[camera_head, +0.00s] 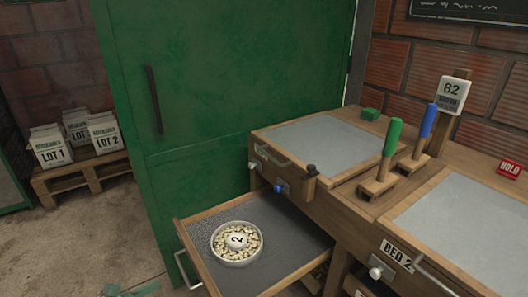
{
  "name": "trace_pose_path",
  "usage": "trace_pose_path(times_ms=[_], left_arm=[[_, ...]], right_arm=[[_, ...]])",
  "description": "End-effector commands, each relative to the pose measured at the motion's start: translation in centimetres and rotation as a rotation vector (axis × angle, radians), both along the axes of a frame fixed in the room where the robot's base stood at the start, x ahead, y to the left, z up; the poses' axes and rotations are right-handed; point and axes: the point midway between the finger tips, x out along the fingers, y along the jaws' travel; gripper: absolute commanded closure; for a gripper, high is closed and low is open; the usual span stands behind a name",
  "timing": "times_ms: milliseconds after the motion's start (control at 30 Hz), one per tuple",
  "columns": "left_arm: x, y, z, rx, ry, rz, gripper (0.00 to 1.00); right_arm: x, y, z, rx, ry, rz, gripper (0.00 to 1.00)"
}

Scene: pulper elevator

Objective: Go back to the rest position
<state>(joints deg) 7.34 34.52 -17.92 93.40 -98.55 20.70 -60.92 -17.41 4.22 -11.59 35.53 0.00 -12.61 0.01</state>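An open drawer (290,235) juts out from the wooden bench at lower centre. In it sits a round dish (222,254) of pale beans with a white tag marked 2 on top. Nothing is seen touching the drawer or the dish.
A green door (225,80) with a dark handle stands behind the drawer. The bench holds grey panels (320,146), a green-handled tool (391,140), a blue-handled tool (427,125) and an 82 sign (452,93). Bags (50,147) stand on a pallet. Floor at left is clear.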

Motion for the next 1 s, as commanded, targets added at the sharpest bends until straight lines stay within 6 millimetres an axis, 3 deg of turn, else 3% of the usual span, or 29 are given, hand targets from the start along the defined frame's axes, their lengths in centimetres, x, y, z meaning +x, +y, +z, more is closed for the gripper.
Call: trace_pose_path(times_ms=[167,333,467,567,667,767,900,1000], left_arm=[[0.5,1.2,-0.4,-0.173,0.081,0.121,0.22],[0.7,3.6,-2.3,-0.398,0.205,0.304,0.22],[-0.1,6.1,-5.1,-0.644,0.34,0.523,0.22],[-2.0,8.4,-8.4,-0.869,0.46,0.747,0.22],[-5.7,10.4,-12.5,-1.103,0.581,1.014,0.22],[-11.7,11.7,-17.3,-1.342,0.693,1.343,0.22],[-23.2,11.4,-23.1,-1.604,0.787,1.835,0.22],[-31.9,9.6,-25.6,-1.703,0.807,2.156,0.22]], right_arm=[[0.6,-0.9,-0.1,-0.011,-0.008,0.002,0.64],[0.8,-1.2,-0.1,-0.015,-0.011,0.002,0.64],[0.8,-1.1,0.4,-0.014,-0.013,0.002,0.64],[1.1,-1.1,1.0,-0.013,-0.02,0.002,0.64],[1.4,-0.7,1.9,-0.009,-0.029,0.001,0.64],[1.8,-0.2,3.0,-0.003,-0.041,-0.001,0.64],[2.6,0.2,4.8,0.002,-0.06,-0.001,0.64],[3.1,0.2,6.0,0.001,-0.073,0.0,0.64]])
